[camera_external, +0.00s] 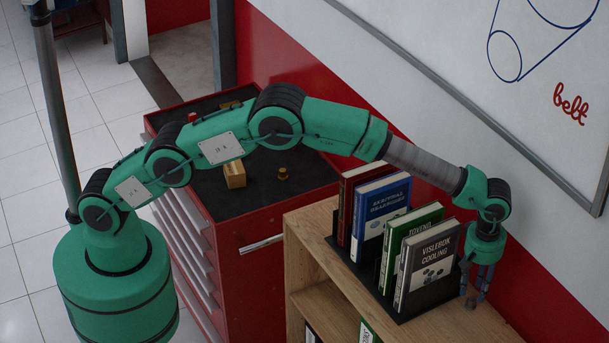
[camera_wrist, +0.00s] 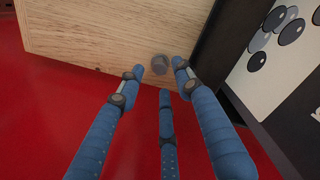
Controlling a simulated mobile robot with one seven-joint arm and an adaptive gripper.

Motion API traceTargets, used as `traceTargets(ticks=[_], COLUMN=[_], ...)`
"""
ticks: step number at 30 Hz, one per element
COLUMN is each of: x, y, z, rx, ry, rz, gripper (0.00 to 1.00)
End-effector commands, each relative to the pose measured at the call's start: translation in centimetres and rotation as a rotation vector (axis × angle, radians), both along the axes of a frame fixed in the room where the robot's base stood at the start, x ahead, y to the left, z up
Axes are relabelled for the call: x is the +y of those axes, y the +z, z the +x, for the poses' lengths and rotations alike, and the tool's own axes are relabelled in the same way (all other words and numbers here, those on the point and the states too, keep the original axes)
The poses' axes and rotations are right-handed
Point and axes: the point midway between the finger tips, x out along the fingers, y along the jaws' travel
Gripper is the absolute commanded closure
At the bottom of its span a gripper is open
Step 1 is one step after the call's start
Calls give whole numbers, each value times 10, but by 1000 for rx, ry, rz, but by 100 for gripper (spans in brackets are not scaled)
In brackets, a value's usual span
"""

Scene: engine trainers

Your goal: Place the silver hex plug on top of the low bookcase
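The silver hex plug (camera_wrist: 161,64) stands on the light wood top of the low bookcase (camera_wrist: 95,30), close to its edge, in the wrist view. It also shows as a small grey piece (camera_external: 471,302) at the right end of the bookcase top (camera_external: 440,328) in the external view. My gripper (camera_external: 474,290) points down just above the plug. In the wrist view my gripper's blue fingers (camera_wrist: 158,76) are spread, with visible gaps between the fingertips and the plug. Nothing appears to be held.
Several books (camera_external: 425,265) stand in a black holder (camera_external: 373,281) right beside the gripper. A red tool cabinet (camera_external: 246,300) with a brass block (camera_external: 234,174) and a small brass piece (camera_external: 283,174) stands to the left. The wall and whiteboard (camera_external: 470,60) are behind. Bookcase top in front of the books is clear.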

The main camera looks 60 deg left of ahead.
Motion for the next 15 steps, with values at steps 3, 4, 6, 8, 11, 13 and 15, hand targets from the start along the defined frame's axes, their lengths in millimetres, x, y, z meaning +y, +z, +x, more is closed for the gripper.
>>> traceTargets(ticks=[3, 4, 6, 8, 11, 13, 15], x=[0, 0, 0, 0, 0, 0, 0], y=[20, 26, 38, 48, 61, 69, 76], z=[0, 0, 0, 0, 0, 0, 0], rx=[-2, -1, -2, -2, -1, 0, -1], ry=[0, 0, 0, 0, 0, 0, 0], rz=[-1, 0, -2, -1, 0, 0, 0], gripper=[65, 65, 65, 65, 65, 65, 65])
